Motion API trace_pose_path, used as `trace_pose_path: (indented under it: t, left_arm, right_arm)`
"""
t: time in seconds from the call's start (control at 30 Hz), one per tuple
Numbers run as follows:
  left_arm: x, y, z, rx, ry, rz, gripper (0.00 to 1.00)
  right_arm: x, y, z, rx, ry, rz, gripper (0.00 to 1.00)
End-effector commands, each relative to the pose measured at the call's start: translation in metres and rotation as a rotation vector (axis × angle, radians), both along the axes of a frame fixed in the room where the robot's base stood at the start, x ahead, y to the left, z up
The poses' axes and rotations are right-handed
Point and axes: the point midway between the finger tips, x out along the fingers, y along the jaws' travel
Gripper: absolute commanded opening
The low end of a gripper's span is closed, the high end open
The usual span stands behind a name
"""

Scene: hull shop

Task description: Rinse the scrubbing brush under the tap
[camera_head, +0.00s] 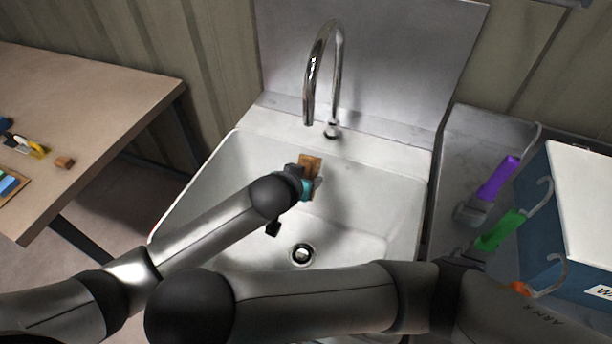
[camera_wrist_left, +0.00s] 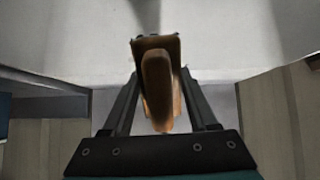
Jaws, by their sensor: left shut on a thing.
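The scrubbing brush (camera_head: 311,163) is a brown wooden block held over the white sink (camera_head: 372,184). My left gripper (camera_head: 306,172) is shut on it, and most of the gripper's hand shows from behind the wrist. In the left wrist view the brush (camera_wrist_left: 158,80) stands between the two dark fingers of the left gripper (camera_wrist_left: 160,100). The chrome tap (camera_head: 311,80) arches over the back of the sink, its spout end above the brush in the picture. I see no water stream. My right gripper is not visible; a dark arm of mine crosses the lower part of the head view.
The drain (camera_head: 301,254) is at the sink's bottom. A wooden table (camera_head: 95,100) with small items stands at the left. On the right counter are purple (camera_head: 497,179), green (camera_head: 501,230) and orange hooked tools beside a blue-and-white box (camera_head: 585,190). A metal splash panel (camera_head: 400,60) rises behind the tap.

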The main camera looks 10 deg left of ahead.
Motion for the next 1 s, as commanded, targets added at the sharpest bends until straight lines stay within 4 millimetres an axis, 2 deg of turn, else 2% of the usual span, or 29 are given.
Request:
trace_pose_path:
  t: [0.17,0.4,1.0]
  left_arm:
    - [-0.006,0.001,0.004,0.000,0.001,0.000,0.15]
    - [-0.029,0.005,0.013,-0.001,0.002,0.000,0.15]
    - [-0.085,0.016,0.031,-0.002,0.002,0.001,0.15]
  right_arm:
    - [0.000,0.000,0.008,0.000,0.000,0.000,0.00]
    - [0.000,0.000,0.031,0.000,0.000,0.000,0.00]
    - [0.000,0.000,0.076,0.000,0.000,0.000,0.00]
